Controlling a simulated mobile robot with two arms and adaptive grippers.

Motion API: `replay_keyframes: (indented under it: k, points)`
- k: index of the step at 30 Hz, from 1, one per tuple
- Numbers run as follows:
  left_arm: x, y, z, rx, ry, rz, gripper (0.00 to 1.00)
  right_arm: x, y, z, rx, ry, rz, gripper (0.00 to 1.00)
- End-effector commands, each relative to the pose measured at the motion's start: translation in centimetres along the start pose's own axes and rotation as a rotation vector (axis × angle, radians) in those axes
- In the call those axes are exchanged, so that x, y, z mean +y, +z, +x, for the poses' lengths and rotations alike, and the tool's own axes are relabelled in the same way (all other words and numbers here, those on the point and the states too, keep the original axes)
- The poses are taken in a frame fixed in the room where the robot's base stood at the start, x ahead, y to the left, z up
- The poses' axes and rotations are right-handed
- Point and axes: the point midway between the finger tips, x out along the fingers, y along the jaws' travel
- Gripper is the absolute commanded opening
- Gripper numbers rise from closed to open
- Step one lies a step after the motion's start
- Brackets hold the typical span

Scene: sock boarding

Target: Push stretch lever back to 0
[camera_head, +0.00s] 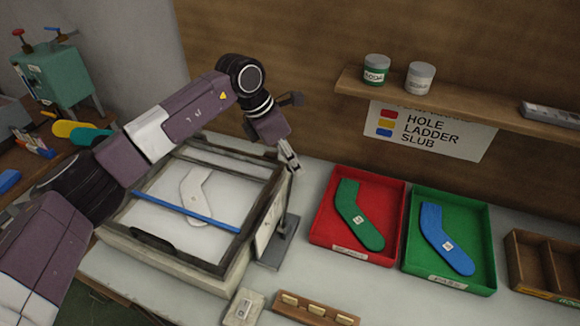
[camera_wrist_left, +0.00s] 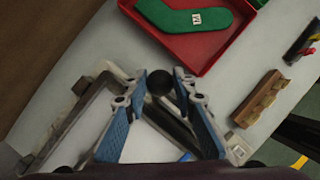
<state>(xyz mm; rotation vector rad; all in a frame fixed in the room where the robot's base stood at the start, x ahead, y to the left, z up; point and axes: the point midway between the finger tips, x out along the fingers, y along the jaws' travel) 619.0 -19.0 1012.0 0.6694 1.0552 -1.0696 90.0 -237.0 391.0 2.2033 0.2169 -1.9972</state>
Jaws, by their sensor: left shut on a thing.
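My left gripper (camera_head: 291,160) reaches over the back right corner of the boarding frame, its fingers pointing down. In the left wrist view the blue-padded fingers (camera_wrist_left: 159,76) are shut around the black ball knob of the stretch lever (camera_wrist_left: 160,83). The lever's dark shaft runs back between the fingers. In the head view the knob is not clear; a grey stand with a pale plate (camera_head: 270,222) is beside the frame below the gripper. The boarding frame (camera_head: 226,268) carries a white sock shape (camera_head: 194,186) and a blue bar (camera_head: 186,209). No scale marks are readable. My right gripper is out of view.
A red tray (camera_head: 325,232) with a green sock and a green tray (camera_head: 484,225) with a blue sock lie to the right. A wooden block holder (camera_head: 315,308) and a small pale box (camera_head: 243,308) are in front. A shelf (camera_head: 460,100) with jars hangs behind.

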Motion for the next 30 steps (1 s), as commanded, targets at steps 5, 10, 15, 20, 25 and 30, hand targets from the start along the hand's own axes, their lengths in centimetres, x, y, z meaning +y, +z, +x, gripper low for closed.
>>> replay_keyframes:
  k: [5,10,15,20,25,30]
  points:
    - [0.5,0.4,-0.4,-0.013,0.017,-0.001,0.00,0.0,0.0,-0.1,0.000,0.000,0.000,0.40]
    - [0.5,0.4,-0.4,-0.012,0.015,-0.001,0.41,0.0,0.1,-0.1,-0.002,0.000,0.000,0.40]
    - [0.3,0.3,-0.3,-0.009,0.010,-0.001,0.42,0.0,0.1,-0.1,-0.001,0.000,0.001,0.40]
    - [0.3,0.2,-0.5,-0.008,0.009,0.000,0.42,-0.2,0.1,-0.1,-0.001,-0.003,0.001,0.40]
    - [0.3,0.3,-2.6,-0.009,0.010,0.000,0.42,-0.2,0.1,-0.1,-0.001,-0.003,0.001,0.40]
    - [0.5,0.3,-6.3,-0.009,0.012,-0.001,0.42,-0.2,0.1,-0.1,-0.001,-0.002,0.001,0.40]
